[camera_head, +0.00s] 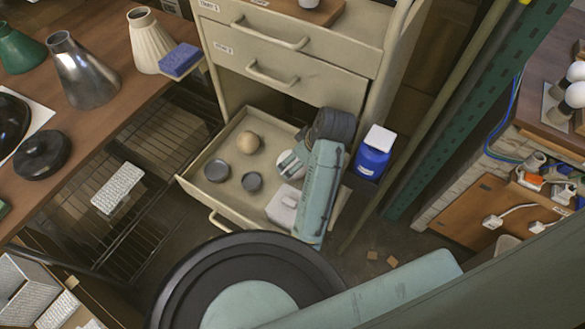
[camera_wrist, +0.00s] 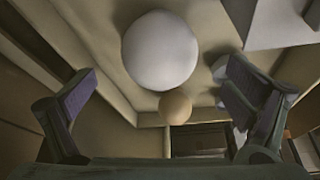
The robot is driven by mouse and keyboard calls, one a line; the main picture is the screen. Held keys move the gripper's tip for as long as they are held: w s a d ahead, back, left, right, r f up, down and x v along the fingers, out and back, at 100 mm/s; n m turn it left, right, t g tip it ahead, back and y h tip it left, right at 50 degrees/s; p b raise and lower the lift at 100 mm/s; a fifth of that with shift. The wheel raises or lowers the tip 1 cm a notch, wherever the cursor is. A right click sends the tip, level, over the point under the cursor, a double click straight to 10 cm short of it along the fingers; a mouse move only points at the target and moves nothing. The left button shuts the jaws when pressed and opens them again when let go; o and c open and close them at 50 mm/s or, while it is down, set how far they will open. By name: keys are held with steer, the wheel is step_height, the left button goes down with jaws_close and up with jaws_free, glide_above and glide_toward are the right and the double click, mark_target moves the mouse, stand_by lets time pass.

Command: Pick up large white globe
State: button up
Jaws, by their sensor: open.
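The large white globe (camera_wrist: 160,48) is in the upper middle of the wrist view. In the head view a white rounded piece of it (camera_head: 287,159) shows in the open bottom drawer (camera_head: 197,187), mostly hidden by my gripper and wrist. My gripper (camera_wrist: 162,82) is open, with one finger on each side of the globe and visible space between. I cannot tell whether either finger touches it. A smaller tan ball (camera_head: 248,142) lies in the drawer; it also shows in the wrist view (camera_wrist: 175,107) beside the globe.
The drawer also holds a dark round dish (camera_head: 217,170), a small dark cup (camera_head: 251,181) and a pale box (camera_head: 283,205). A blue container with a white lid (camera_head: 373,155) stands right of my arm. A wooden bench with lamp shades (camera_head: 83,72) is at left.

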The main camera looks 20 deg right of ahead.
steer(key=shift+x, duration=3.3)
steer(key=shift+s, duration=0.1)
steer(key=shift+c, duration=0.2)
steer(key=c, duration=1.1)
